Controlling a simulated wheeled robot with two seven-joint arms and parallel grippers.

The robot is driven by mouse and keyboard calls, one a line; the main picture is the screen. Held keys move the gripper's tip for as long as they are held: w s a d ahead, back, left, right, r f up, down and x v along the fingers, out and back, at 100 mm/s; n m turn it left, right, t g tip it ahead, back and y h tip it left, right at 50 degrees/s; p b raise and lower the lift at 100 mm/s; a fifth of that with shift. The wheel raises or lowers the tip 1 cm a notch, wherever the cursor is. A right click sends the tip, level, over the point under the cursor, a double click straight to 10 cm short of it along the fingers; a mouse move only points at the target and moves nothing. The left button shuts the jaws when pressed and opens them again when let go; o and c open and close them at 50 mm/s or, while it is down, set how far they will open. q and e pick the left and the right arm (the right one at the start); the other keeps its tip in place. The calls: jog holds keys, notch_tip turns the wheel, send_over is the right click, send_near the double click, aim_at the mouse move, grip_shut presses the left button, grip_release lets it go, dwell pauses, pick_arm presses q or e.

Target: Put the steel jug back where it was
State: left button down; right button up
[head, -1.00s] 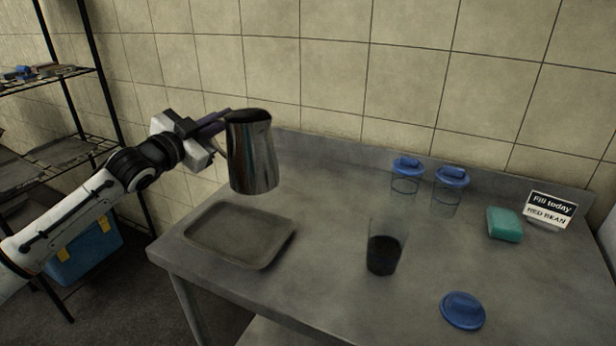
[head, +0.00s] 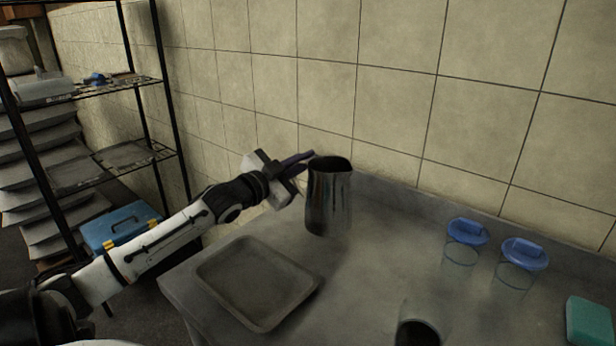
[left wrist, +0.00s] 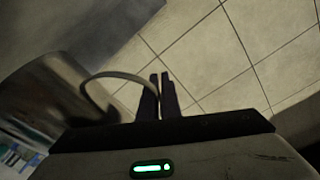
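The steel jug (head: 329,200) stands upright at the back of the steel table (head: 385,265), behind and to the right of the grey tray. I cannot tell whether its base touches the table. My left gripper (head: 300,162) reaches it from the left and is shut on its handle. In the left wrist view the jug (left wrist: 50,95) fills the left side, and its handle loop (left wrist: 105,78) runs to the nearly closed fingers (left wrist: 160,95). My right gripper is not in view.
The grey tray (head: 258,284) lies empty at the table's left. A glass with dark contents (head: 418,332) is at the front. Two blue-lidded jars (head: 465,236) (head: 520,260) and a green block (head: 590,322) are at right. A tiled wall closes the back; a wire shelf (head: 125,155) stands left.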

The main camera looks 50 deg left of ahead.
pick_arm(q)
jog(key=shift+f, duration=1.7)
jog(key=c, duration=2.4)
grip_release()
jog(key=shift+f, duration=0.15)
jog(key=o, duration=0.4)
jog(key=s, duration=0.8)
jog(key=s+d, duration=0.1)
jog(key=s, duration=0.3)
jog(key=shift+p, duration=0.4)
